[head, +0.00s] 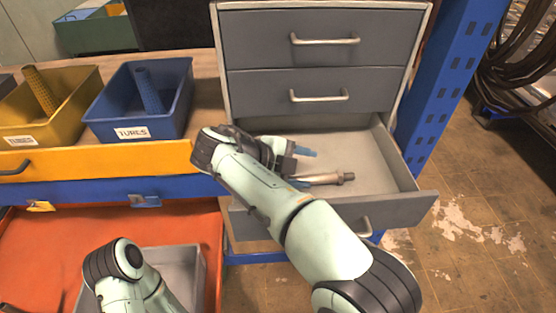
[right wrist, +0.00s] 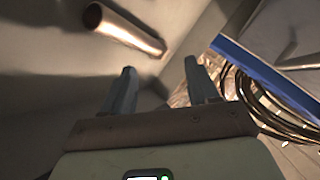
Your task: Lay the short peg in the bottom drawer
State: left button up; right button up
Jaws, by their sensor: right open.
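The short peg (head: 322,179), a brownish metal rod with a thicker end, lies in the open bottom drawer (head: 398,160) of the grey cabinet. My right gripper (head: 303,168) is over the left part of the drawer, open and empty, with its blue-grey fingers close to the peg's left end. In the right wrist view the peg (right wrist: 125,30) lies beyond the open fingertips (right wrist: 160,68), apart from them. My left arm shows at the lower left of the head view, but its gripper is not visible.
Two closed drawers (head: 310,88) are above the open one. A blue bin (head: 170,110) and a yellow bin (head: 75,105) with tubes stand on the bench at left. Below is an orange surface (head: 120,222) with a grey tray (head: 190,275). A blue post (head: 445,75) stands at right.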

pick_arm(q)
jog(key=shift+w+r+p, duration=0.7)
jog(key=shift+w+r, duration=0.15)
jog(key=shift+r, duration=0.1)
pick_arm(e)
jog(key=v, duration=1.1)
